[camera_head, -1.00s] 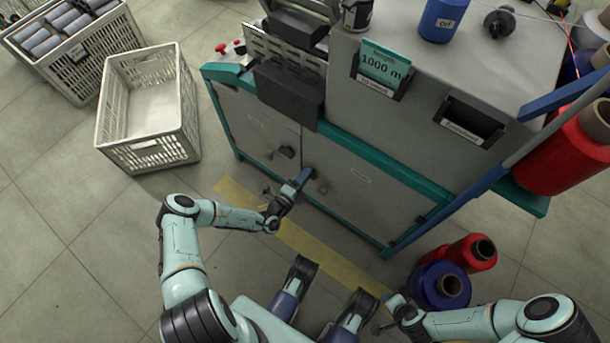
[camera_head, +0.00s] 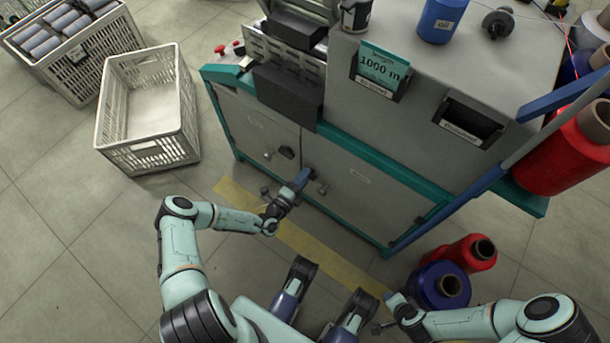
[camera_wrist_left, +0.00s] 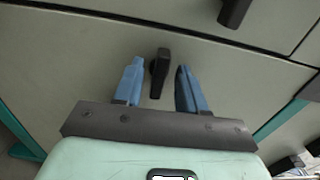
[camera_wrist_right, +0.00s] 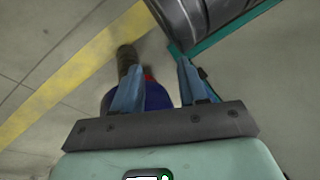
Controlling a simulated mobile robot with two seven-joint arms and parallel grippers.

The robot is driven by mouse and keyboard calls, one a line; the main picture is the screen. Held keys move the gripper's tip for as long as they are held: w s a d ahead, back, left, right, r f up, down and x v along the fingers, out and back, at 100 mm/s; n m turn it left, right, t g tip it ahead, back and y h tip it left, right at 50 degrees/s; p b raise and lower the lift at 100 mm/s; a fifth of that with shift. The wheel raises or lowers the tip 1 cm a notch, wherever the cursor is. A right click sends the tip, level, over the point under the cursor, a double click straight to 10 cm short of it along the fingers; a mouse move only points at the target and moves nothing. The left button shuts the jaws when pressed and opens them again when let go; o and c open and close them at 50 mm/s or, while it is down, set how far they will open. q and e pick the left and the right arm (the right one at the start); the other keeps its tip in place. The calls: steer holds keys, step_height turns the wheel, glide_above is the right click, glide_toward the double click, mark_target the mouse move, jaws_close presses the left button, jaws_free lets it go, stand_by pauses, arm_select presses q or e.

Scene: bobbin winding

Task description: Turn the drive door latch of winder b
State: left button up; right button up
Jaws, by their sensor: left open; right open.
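The grey and teal winder (camera_head: 375,185) has two lower doors, each with a small black latch. The right door's latch (camera_head: 322,188) is beside my left gripper (camera_head: 302,178), which is open. In the left wrist view this latch (camera_wrist_left: 159,73) stands upright between the two blue fingers, nearer the left one. No contact shows. The left door's latch (camera_head: 287,152) also appears at the top of the left wrist view (camera_wrist_left: 234,12). My right gripper (camera_wrist_right: 158,82) is open and low, away from the doors. No letter naming the winder is readable.
An empty white crate (camera_head: 190,128) stands on the floor left of the winder. Red (camera_head: 462,254) and blue (camera_head: 428,285) thread cones stand at its lower right, near my right arm. A yellow floor line (camera_head: 310,246) runs before the doors.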

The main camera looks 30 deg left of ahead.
arm_select(q)
steer(key=s+a+p, duration=0.1)
steer(key=s+p, duration=0.1)
steer(key=s, duration=1)
steer(key=shift+s, duration=0.2)
arm_select(e)
steer(key=shift+g, duration=0.3)
steer(key=r, duration=0.1)
steer(key=s+a+r, duration=0.2)
steer(key=shift+r, duration=0.15)
arm_select(q)
steer(key=shift+r, duration=0.1)
